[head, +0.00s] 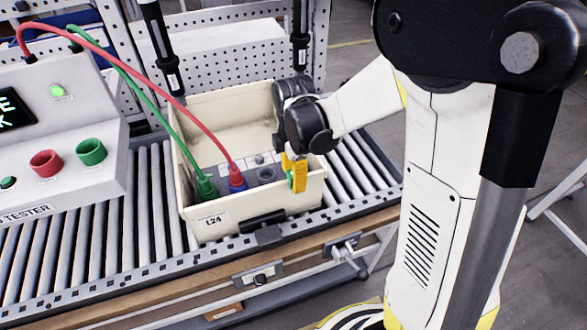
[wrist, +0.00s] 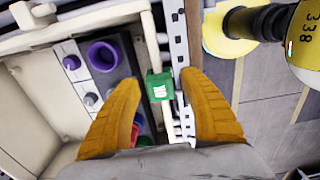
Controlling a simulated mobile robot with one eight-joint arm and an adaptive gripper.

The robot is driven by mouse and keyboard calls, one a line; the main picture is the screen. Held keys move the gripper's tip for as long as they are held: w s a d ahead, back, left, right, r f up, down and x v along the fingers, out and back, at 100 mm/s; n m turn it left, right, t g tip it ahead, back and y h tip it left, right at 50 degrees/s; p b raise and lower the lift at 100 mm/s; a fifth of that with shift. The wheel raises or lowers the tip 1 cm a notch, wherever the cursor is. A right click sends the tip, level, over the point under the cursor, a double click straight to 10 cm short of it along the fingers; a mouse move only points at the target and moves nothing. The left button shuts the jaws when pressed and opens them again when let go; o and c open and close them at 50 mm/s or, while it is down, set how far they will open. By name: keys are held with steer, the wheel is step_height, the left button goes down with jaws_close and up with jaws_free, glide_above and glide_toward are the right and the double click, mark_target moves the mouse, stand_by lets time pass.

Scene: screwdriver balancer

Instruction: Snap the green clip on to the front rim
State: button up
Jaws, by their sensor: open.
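The green clip (wrist: 160,87) sits at the front rim (wrist: 149,35) of the cream tote in the wrist view. It lies between the tips of my two yellow fingers, with a gap on each side. How firmly it sits on the rim cannot be told. In the head view only a sliver of the clip (head: 291,179) shows beside a yellow finger. My gripper (head: 296,172) is open at the tote's front right, pointing down; it also shows in the wrist view (wrist: 160,80). The tote (head: 247,222) carries an L24 label.
The tote stands on a roller conveyor (head: 90,235) with a front rail. Perforated panels and black posts stand behind.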

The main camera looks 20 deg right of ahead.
step_height(320, 180, up, 12)
stand_by(0.4)
steer(key=shift+f, duration=0.1)
steer(key=s+r+m+t, duration=0.2)
steer(key=s+m+t, duration=0.4)
steer(key=s+m, duration=0.6)
steer(key=m, duration=0.5)
steer(key=shift+s+r+t+b, duration=0.2)
steer(key=shift+t+b, duration=0.15)
steer(key=shift+t, duration=0.05)
